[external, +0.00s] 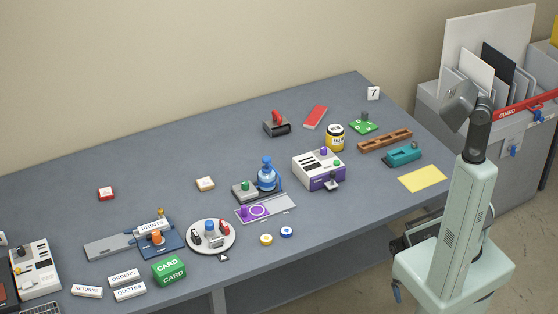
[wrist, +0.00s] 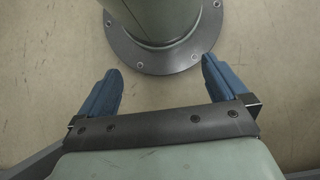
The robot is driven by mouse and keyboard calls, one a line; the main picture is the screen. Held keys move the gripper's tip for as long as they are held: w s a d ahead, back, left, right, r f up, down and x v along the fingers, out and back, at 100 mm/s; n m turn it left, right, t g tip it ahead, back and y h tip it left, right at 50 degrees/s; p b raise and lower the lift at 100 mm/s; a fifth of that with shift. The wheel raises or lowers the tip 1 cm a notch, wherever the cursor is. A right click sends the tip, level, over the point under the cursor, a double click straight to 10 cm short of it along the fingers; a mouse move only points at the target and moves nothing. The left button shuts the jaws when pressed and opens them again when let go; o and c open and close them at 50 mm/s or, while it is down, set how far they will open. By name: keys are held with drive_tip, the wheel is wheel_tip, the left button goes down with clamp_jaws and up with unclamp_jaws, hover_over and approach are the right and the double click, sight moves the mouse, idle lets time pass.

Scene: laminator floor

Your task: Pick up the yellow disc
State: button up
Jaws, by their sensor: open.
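The yellow disc (external: 266,240) lies flat on the grey table near its front edge, with a pale centre. A blue disc (external: 287,232) lies just to its right, apart from it. My gripper (wrist: 161,85) is open and empty in the wrist view, its two blue fingers spread over the floor by my own base. The disc is not in the wrist view. In the external view my arm stands at the right, away from the disc, and the fingers are hard to make out there.
A round white turntable (external: 232,241) with small items stands left of the disc. Behind it lies a grey plate with a purple ring (external: 258,211). A purple-and-white box (external: 318,170) stands further right. The table front right of the discs is clear up to a yellow sheet (external: 423,178).

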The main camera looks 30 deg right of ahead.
drive_tip(key=c, duration=0.5)
drive_tip(key=shift+w+a, duration=0.1)
